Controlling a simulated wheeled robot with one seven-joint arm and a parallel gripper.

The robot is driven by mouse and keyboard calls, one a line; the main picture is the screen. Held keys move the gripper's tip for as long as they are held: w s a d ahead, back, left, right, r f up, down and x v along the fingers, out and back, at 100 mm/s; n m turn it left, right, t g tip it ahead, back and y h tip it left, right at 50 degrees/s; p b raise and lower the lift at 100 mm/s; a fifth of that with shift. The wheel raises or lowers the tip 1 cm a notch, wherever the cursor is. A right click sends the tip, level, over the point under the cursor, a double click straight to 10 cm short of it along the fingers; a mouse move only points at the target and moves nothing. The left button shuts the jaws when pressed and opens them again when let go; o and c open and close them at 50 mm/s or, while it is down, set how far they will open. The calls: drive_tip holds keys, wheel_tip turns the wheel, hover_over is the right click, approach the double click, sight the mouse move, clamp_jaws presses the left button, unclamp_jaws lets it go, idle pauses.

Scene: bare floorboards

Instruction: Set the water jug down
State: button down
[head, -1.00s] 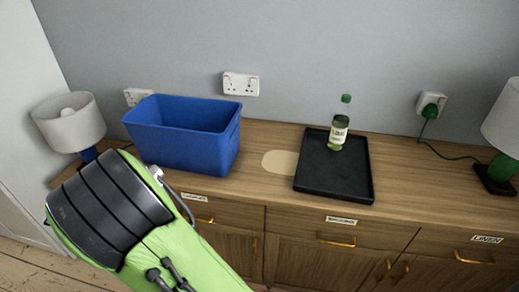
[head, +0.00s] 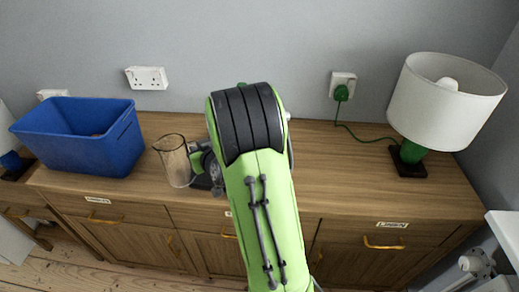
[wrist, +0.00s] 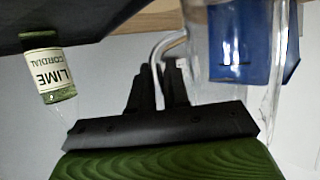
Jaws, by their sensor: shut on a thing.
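The clear water jug (head: 174,162) is upright above or on the sideboard, between the blue bin and my arm in the head view. My gripper (head: 200,160) is at its right side. In the wrist view, which looks upside down, the jug (wrist: 235,60) fills the right part and my gripper (wrist: 160,85) is shut on its handle (wrist: 160,45). The jug's base is cut off there, so I cannot tell whether it touches the wood. The pale round mat is not visible now.
The blue bin (head: 80,140) stands left of the jug. A lime cordial bottle (wrist: 47,72) is beside my gripper in the wrist view, by the dark tray (wrist: 90,14). My arm hides most of the tray in the head view. A lamp (head: 440,105) stands right; the wood before it is clear.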

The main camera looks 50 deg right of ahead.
drive_tip(key=s+d+r+m+h+p, duration=0.1)
drive_tip(key=s+d+r, duration=0.2)
drive_tip(key=s+d, duration=0.35)
drive_tip(key=s+d+r+m+h+p, duration=0.1)
drive_tip(key=s+d+r, duration=0.25)
drive_tip(key=d, duration=0.65)
drive_tip(key=shift+h, duration=0.3)
drive_tip(key=f+b, duration=0.2)
drive_tip(key=f, duration=0.3)
drive_tip(key=f+b, duration=0.1)
drive_tip(key=f, duration=0.3)
drive_tip(key=shift+w+d+f+b, duration=0.15)
drive_tip(key=shift+w+f+b, duration=0.05)
drive_tip(key=shift+f+b, duration=0.2)
drive_tip(key=shift+f, duration=0.1)
drive_tip(key=c, duration=1.1)
unclamp_jaws()
